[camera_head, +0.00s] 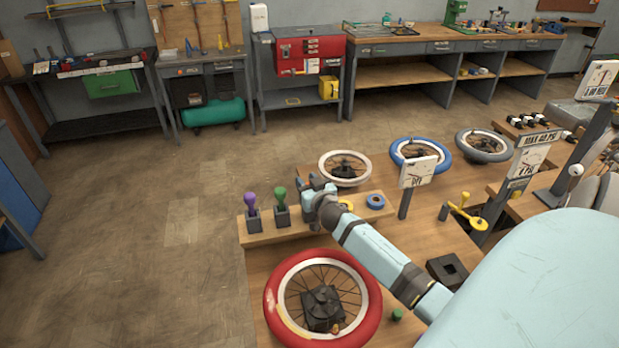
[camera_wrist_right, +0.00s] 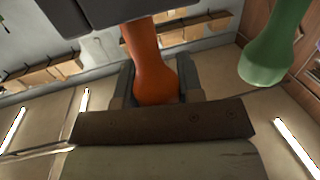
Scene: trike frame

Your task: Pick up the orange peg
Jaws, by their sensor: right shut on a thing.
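The orange peg (camera_wrist_right: 150,68) shows in the right wrist view, upright in the picture between the two fingers of my right gripper (camera_wrist_right: 155,85). The fingers are shut on it. In the head view my right gripper (camera_head: 314,187) is over the wooden rack (camera_head: 268,237) and hides the orange peg. I cannot tell whether the peg is clear of the rack. A purple peg (camera_head: 250,200) and a green peg (camera_head: 280,196) stand in dark holders on the rack, left of the gripper. The green peg also shows in the right wrist view (camera_wrist_right: 272,50). My left gripper is not in view.
A red-tyred wheel (camera_head: 372,290) lies in front of the rack. A white wheel (camera_head: 364,160) and a blue wheel (camera_head: 396,153) lie behind it. A blue ring (camera_head: 375,202) is at the rack's right end. A sign (camera_head: 418,172) stands to the right.

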